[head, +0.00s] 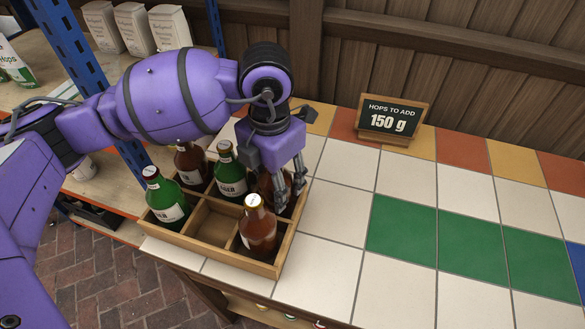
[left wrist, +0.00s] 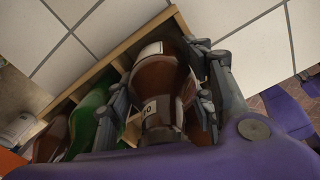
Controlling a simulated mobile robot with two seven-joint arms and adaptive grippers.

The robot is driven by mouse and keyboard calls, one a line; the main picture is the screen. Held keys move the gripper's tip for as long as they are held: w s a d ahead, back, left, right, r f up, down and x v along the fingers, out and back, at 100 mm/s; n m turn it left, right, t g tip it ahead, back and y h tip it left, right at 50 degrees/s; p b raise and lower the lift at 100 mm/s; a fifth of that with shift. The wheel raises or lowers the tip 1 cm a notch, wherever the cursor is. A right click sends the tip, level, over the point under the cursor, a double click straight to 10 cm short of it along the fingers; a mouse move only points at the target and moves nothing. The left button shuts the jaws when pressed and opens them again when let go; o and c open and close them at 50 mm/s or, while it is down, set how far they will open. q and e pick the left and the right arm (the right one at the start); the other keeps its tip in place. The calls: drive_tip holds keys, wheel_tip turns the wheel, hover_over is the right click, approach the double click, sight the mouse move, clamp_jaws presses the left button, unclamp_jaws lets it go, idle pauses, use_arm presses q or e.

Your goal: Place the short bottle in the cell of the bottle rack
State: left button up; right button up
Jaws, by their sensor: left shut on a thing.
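My left gripper (head: 288,195) reaches down over the back right cell of the wooden bottle rack (head: 213,255). It is shut on a brown bottle (head: 268,187), mostly hidden behind the fingers and another bottle in the head view. In the left wrist view the brown bottle (left wrist: 157,85) sits between the two fingers (left wrist: 165,95), with the rack wall (left wrist: 118,48) close beside it. The bottle appears to be in or just above that cell; whether it touches the bottom is hidden. My right gripper is not in view.
The rack also holds a green bottle (head: 165,205) front left, a brown bottle (head: 190,165) back left, a green bottle (head: 230,180) back middle and a brown bottle (head: 258,230) front right. The front middle cell is empty. A sign (head: 392,118) stands behind; tiles at right are clear.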

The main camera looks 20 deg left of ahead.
use_arm(q)
drive_tip(key=o, duration=1.7)
drive_tip(key=shift+f, duration=0.15)
wheel_tip(320, 180, up, 12)
drive_tip(key=shift+r+p, duration=0.2)
drive_tip(key=shift+p, duration=0.15)
